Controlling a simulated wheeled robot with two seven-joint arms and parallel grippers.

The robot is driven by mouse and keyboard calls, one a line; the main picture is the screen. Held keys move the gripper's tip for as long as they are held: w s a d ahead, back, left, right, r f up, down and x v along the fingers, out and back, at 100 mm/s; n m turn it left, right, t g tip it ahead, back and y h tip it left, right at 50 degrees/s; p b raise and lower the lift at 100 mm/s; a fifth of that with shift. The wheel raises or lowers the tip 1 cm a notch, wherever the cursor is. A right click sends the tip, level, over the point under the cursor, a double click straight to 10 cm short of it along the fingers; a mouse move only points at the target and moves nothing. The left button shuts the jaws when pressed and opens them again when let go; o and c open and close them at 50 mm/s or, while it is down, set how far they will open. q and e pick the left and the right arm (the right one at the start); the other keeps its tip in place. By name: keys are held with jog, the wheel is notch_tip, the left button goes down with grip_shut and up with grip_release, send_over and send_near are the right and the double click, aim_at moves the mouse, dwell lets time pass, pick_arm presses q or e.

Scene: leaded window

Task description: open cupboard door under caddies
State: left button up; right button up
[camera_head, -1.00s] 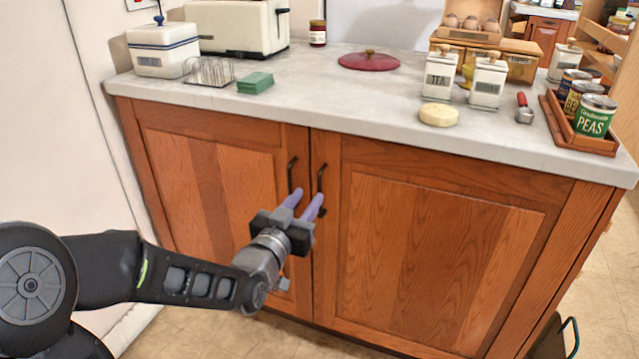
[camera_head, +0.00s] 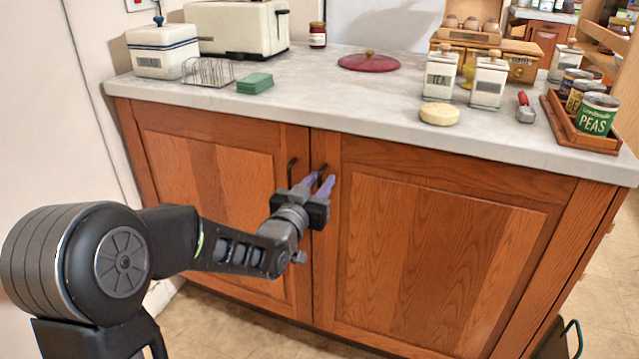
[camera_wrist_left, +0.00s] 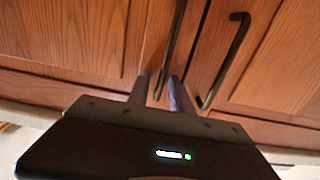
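The wooden cupboard has two closed doors. The right door (camera_head: 430,250) lies below the white caddies (camera_head: 440,75), one marked TEA, and has a dark bar handle (camera_head: 322,172) near its left edge. My left gripper (camera_head: 317,182) is at this handle, with its two purple fingers apart. In the left wrist view, which looks upside down, the handle (camera_wrist_left: 174,40) runs down to between the fingertips (camera_wrist_left: 160,85). Contact with it cannot be told. The left door (camera_head: 215,200) has its own handle (camera_head: 291,172), left of my gripper. My right gripper is not in view.
The countertop (camera_head: 330,105) overhangs the doors. It holds a toaster (camera_head: 237,28), a green block (camera_head: 254,83), a red lid (camera_head: 369,61), a pale round item (camera_head: 439,114) and a tray of cans (camera_head: 578,130). Floor shows at the right and below the cupboard.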

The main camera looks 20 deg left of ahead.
pick_arm(q)
grip_shut()
dwell(1.2)
